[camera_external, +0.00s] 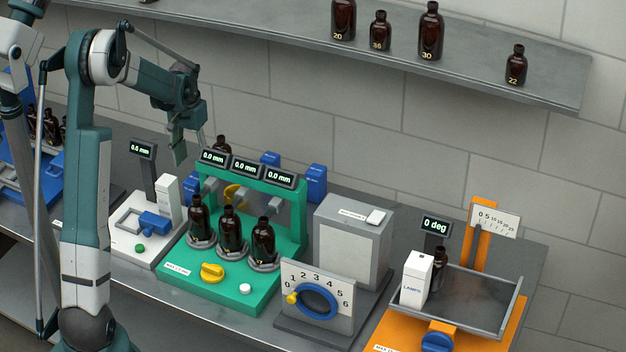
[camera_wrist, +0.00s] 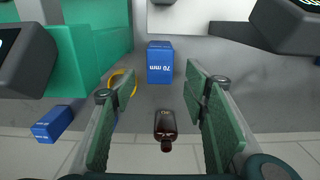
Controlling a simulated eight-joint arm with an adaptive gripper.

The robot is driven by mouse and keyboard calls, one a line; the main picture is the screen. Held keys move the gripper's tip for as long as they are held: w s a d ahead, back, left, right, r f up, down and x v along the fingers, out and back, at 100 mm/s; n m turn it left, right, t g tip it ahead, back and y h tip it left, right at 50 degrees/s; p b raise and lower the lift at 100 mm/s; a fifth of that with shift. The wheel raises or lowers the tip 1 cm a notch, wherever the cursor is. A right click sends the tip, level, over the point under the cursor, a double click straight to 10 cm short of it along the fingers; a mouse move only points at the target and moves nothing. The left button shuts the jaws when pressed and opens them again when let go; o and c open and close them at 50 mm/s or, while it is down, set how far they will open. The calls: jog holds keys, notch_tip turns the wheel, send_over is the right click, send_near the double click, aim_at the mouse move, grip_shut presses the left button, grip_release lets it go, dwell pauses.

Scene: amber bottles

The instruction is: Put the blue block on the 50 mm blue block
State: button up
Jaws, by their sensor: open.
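My gripper (camera_external: 180,152) is open and empty, raised behind the left side of the green station; its two green finger pads (camera_wrist: 160,95) frame the wrist view. A blue block marked 70 mm (camera_wrist: 160,62) stands beyond and between the fingers, untouched; it seems to be the blue shape left of the green station (camera_external: 190,185). A smaller blue block (camera_wrist: 53,123) is at the left of the wrist view, its label too small to read surely. In the external view, blue blocks stand behind the green station (camera_external: 270,159) and at its right (camera_external: 316,183).
An amber bottle (camera_wrist: 165,128) stands below the gripper, near the wall. The green station (camera_external: 222,290) holds three amber bottles and displays 0.0 mm. A white station (camera_external: 130,232) is left of it, a grey box (camera_external: 352,245) right. A bottle shelf (camera_external: 480,65) hangs above.

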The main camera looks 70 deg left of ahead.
aim_at(197, 178)
jog(key=shift+c, duration=1.2)
jog(key=shift+f+p, duration=0.1)
jog(key=shift+p, duration=0.2)
jog(key=shift+f+p, duration=0.85)
jog(key=shift+p, duration=0.3)
jog(key=shift+f, duration=0.2)
jog(key=shift+f, duration=0.1)
jog(key=shift+f, duration=1.2)
